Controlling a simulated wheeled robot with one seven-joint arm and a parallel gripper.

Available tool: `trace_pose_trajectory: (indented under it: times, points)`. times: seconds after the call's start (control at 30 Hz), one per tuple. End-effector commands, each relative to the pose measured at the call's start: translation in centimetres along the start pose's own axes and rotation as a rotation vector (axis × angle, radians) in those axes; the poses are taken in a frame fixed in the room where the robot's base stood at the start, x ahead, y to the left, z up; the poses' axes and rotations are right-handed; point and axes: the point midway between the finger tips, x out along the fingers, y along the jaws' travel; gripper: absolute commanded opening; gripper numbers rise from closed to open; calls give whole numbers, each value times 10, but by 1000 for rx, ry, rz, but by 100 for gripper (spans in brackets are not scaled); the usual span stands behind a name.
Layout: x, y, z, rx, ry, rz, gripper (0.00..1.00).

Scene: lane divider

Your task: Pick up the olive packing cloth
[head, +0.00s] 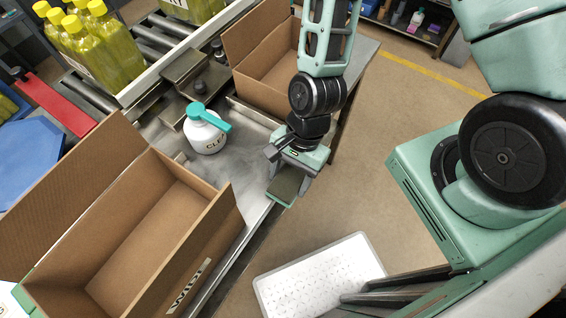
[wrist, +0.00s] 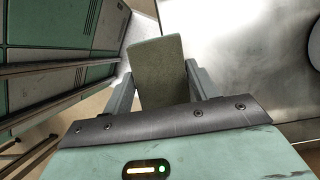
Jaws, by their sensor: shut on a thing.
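The olive packing cloth (wrist: 159,72) is a flat, folded-looking olive block between the two grey fingers of my gripper (wrist: 157,85) in the wrist view. In the head view the cloth (head: 286,184) shows below my gripper (head: 287,170), at the right edge of the metal table. My gripper is shut on the cloth. I cannot tell from these frames whether the cloth touches the table.
An open cardboard box (head: 228,215) stands at the front left, and a smaller open box (head: 268,62) at the back. A white tray (head: 330,275) lies below, off the table's edge. Yellow bottles (head: 103,50) stand at the upper left.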

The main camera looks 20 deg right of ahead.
Motion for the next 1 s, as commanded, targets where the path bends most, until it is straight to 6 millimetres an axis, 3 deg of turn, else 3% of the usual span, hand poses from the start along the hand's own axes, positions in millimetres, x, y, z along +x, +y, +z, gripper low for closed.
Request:
trace_pose_trajectory:
  times: [0.6,1.0]
  points:
    - [-3,46,2,2,-2,2,36]
    - [0,56,0,1,0,0,36]
